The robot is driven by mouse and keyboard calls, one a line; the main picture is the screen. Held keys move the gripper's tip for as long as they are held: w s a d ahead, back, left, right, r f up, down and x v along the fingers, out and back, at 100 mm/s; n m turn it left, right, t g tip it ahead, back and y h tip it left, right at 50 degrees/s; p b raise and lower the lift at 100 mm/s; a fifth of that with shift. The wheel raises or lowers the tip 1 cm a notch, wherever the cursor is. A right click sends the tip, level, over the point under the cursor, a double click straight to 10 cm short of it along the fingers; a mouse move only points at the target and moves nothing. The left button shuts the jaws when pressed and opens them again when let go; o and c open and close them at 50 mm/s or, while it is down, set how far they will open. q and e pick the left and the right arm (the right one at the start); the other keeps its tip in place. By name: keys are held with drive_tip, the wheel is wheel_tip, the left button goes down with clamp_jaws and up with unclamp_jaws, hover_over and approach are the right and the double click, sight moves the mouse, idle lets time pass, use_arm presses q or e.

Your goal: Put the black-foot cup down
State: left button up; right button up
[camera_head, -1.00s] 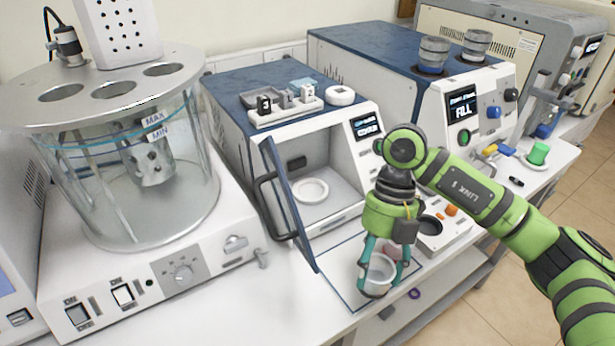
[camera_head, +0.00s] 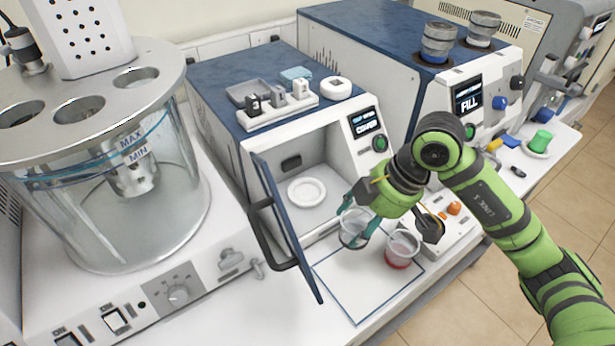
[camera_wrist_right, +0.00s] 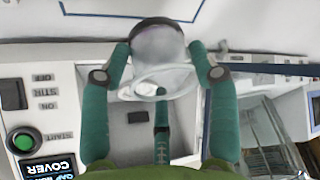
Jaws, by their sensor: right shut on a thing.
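My right gripper (camera_head: 360,236) is shut on a clear glass cup (camera_head: 354,224), held tilted in front of the open chamber of the blue-topped device (camera_head: 222,88). In the right wrist view the cup (camera_wrist_right: 158,46) sits between my fingers (camera_wrist_right: 160,72), with a dark edge at its far end, which fits the black foot. In the head view its foot is partly hidden by the fingers. A white round pan (camera_head: 307,192) lies inside the chamber. A second cup (camera_head: 402,250) with a red lower part stands on the blue-outlined area (camera_head: 350,290). My left gripper is out of view.
The chamber's blue door (camera_head: 285,227) stands open at its left side. A small panel with an orange knob (camera_head: 454,208) is right of the outlined area. A big glass bath (camera_head: 105,215) stands at left. The front of the outlined area is clear.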

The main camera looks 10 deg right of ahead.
drive_tip(key=w+a+p, duration=0.1)
drive_tip(key=w, duration=0.2)
drive_tip(key=w+a+p, duration=0.1)
drive_tip(key=w+a, duration=0.1)
drive_tip(key=w, duration=0.2)
drive_tip(key=w+a+p, duration=0.1)
drive_tip(key=w, duration=0.3)
drive_tip(key=shift+w+a, duration=0.2)
drive_tip(key=shift+a, duration=0.2)
drive_tip(key=w, duration=0.1)
drive_tip(key=w+a+p, duration=0.1)
drive_tip(key=w, duration=0.1)
drive_tip(key=shift+a+r, duration=0.1)
drive_tip(key=shift+a, duration=0.05)
drive_tip(key=shift+w+a+p, duration=0.1)
drive_tip(key=shift+w+p, duration=0.15)
drive_tip(key=shift+p, duration=0.05)
drive_tip(key=shift+f, duration=0.55)
drive_tip(key=shift+s+f, duration=0.1)
drive_tip(key=shift+f, duration=0.2)
drive_tip(key=shift+f, duration=0.15)
drive_tip(key=o, duration=1.1)
drive_tip(key=shift+c, duration=0.2)
